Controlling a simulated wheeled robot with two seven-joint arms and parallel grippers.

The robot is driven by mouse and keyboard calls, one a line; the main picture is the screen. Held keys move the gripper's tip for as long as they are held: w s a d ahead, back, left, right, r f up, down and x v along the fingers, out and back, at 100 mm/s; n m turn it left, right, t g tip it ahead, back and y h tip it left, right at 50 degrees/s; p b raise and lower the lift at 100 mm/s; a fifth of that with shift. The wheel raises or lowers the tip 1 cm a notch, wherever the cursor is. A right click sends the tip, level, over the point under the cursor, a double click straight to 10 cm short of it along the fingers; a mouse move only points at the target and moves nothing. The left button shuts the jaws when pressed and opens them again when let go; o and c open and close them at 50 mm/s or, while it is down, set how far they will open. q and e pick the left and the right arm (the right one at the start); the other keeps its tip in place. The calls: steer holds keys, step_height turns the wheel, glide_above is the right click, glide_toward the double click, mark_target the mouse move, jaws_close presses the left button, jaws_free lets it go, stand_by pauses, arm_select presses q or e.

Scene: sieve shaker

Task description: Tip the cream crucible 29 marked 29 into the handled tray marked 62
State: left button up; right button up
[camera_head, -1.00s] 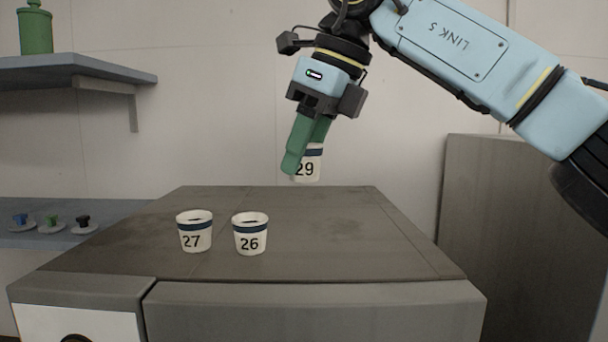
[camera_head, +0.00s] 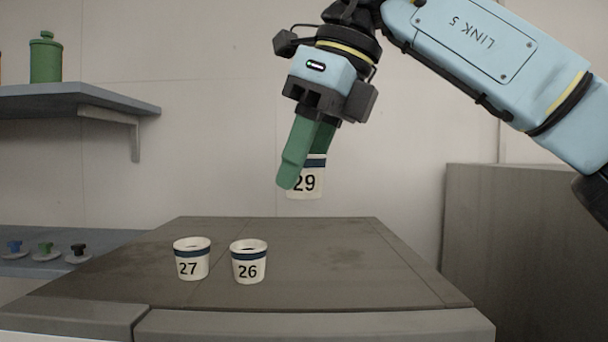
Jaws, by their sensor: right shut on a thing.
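The cream crucible 29 (camera_head: 309,187) has a dark blue band and the number 29 on its side. My right gripper (camera_head: 305,160) is shut on it, with green fingers pointing down, and holds it upright above the back of the grey cabinet top. The left finger hides part of the crucible. The handled tray marked 62 is not in view. My left gripper is not in view.
Crucible 27 (camera_head: 191,261) and crucible 26 (camera_head: 249,264) stand on the grey cabinet top (camera_head: 350,280). The right part of the top is clear. A shelf (camera_head: 70,98) with a green jar (camera_head: 46,60) is at the left. A lower shelf (camera_head: 100,240) holds several small knobbed lids. A grey block (camera_head: 520,240) stands at the right.

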steer(key=s, duration=0.2)
steer(key=s+r+b, duration=0.1)
steer(key=s, duration=0.1)
steer(key=shift+s+r, duration=0.2)
steer(key=shift+s, duration=0.05)
stand_by(0.3)
